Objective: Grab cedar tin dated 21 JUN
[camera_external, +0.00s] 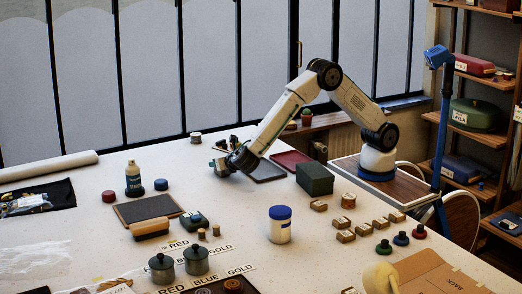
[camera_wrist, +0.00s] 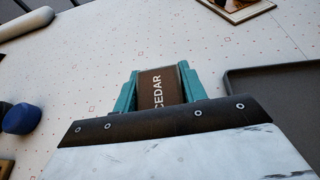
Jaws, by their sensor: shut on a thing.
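A dark brown tin lettered "CEDAR" (camera_wrist: 158,88) sits between the teal fingers of my gripper (camera_wrist: 157,90) in the wrist view. The fingers are shut on it from both sides. No date can be read on the part that shows. In the external view my gripper (camera_external: 219,167) is low over the far middle of the white table, beside a dark tray. The tin is too small and hidden to make out there.
A dark grey tray (camera_wrist: 285,90) lies close to the right of my gripper, and a maroon tray (camera_external: 291,160) lies beyond it. A dark green box (camera_external: 315,179) stands farther right. A blue thing (camera_wrist: 22,118) is at the left of the wrist view. The table is clear just left of my gripper.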

